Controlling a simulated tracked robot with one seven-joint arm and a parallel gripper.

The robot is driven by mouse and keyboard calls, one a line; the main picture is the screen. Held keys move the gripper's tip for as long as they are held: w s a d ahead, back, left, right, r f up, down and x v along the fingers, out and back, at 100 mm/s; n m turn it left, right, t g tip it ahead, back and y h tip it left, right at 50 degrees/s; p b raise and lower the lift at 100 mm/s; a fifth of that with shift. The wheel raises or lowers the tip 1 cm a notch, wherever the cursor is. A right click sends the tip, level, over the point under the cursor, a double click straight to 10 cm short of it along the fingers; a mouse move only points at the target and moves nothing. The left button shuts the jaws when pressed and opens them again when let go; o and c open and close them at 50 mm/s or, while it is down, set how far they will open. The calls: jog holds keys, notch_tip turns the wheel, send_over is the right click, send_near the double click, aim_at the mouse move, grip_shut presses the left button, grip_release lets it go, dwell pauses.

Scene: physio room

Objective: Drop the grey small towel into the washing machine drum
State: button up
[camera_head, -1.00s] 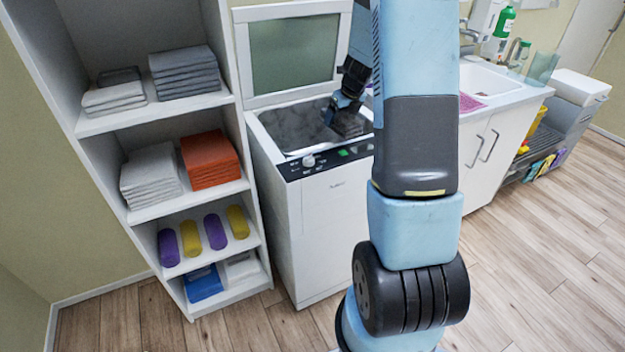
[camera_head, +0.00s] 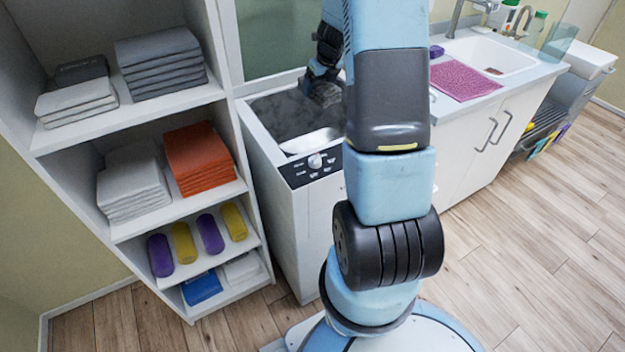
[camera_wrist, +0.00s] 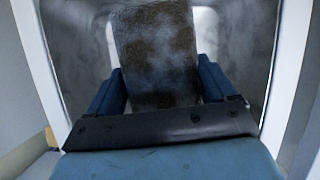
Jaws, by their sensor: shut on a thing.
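The top-loading washing machine (camera_head: 310,215) stands beside the shelf with its lid raised and its dark grey drum (camera_head: 277,113) open. My gripper (camera_head: 322,88) is over the back right of the drum opening, pointing down. In the wrist view my gripper (camera_wrist: 160,88) is shut on the grey small towel (camera_wrist: 155,45), a dark mottled slab between the two blue fingers. The towel also shows in the head view (camera_head: 325,94), partly hidden by my gripper and arm. The drum walls (camera_wrist: 85,45) surround it in the wrist view. Its exact depth is unclear.
A shelf (camera_head: 130,225) on the left holds grey, white and orange towels and purple and yellow rolls. The raised lid (camera_head: 275,35) stands behind the opening. A sink counter (camera_head: 480,100) with a pink mat (camera_head: 466,80) is on the right. The floor at right is clear.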

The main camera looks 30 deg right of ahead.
jog(key=shift+s+d+f, duration=0.1)
jog(key=shift+d+f, duration=0.05)
jog(key=shift+f, duration=1.05)
jog(key=shift+d+f, duration=0.1)
jog(key=shift+f, duration=1.05)
jog(key=o, duration=1)
jog(key=shift+c, duration=0.2)
jog(key=v, duration=1.3)
jog(key=shift+s+r, duration=0.15)
jog(key=shift+r, duration=0.2)
